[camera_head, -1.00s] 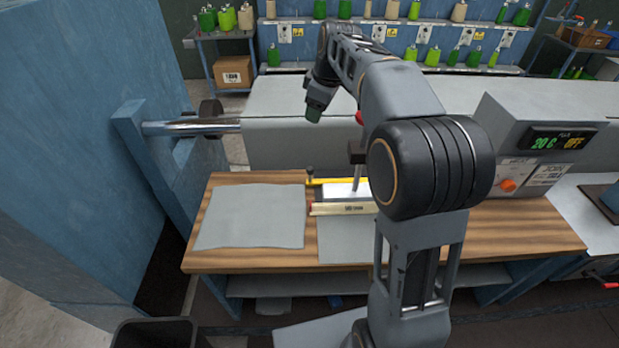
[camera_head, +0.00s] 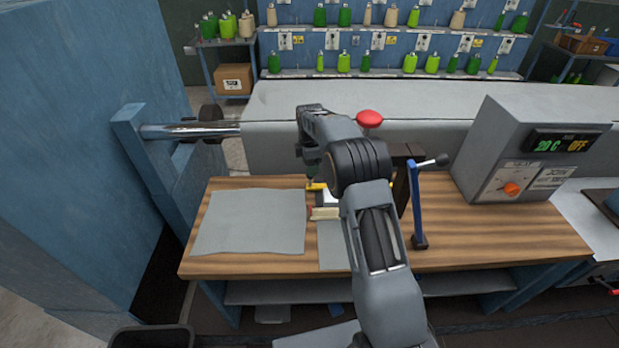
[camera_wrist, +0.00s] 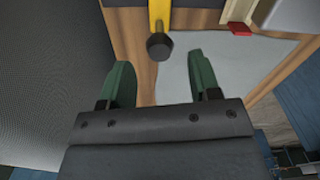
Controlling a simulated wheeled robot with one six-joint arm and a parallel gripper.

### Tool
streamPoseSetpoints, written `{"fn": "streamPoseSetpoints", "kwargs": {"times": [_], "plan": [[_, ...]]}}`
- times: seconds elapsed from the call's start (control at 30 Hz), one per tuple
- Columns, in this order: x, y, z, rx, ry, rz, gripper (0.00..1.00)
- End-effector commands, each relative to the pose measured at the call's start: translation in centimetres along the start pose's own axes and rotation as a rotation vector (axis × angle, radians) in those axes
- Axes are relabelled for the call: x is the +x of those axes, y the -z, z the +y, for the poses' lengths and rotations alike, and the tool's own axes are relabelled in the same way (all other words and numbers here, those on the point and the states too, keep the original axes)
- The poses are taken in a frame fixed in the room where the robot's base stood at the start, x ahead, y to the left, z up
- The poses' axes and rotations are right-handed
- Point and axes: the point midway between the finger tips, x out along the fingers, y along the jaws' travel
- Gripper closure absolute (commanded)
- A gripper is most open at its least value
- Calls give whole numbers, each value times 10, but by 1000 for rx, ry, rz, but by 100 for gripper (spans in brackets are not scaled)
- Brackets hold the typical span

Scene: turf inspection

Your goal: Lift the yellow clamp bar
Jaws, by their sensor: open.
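The yellow clamp bar (camera_head: 316,186) lies on the wooden bench, mostly hidden behind my arm in the head view. In the wrist view, the yellow bar (camera_wrist: 159,14) enters from the top edge and ends in a dark round knob. My gripper (camera_wrist: 160,72) is open, with its two green fingers apart. The knob appears near the line between the fingertips, and nothing is held. In the head view my gripper is largely hidden behind the arm, just above the bar's left end.
A grey sheet (camera_head: 250,222) lies on the wooden bench (camera_head: 480,232). A cream ruler-like strip (camera_head: 324,213) lies in front of the bar. A blue lever (camera_head: 417,205) stands right of my arm, and a grey control box (camera_head: 500,150) stands farther right.

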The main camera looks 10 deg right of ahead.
Motion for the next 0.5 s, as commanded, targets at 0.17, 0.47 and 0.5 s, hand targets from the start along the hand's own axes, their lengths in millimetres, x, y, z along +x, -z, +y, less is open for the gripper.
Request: {"fn": "streamPoseSetpoints", "kwargs": {"times": [0.17,0.47,0.5], "plan": [[31,0,0,1,2,1,43],[62,0,0,2,0,1,43],[64,0,0,2,0,1,43]]}}
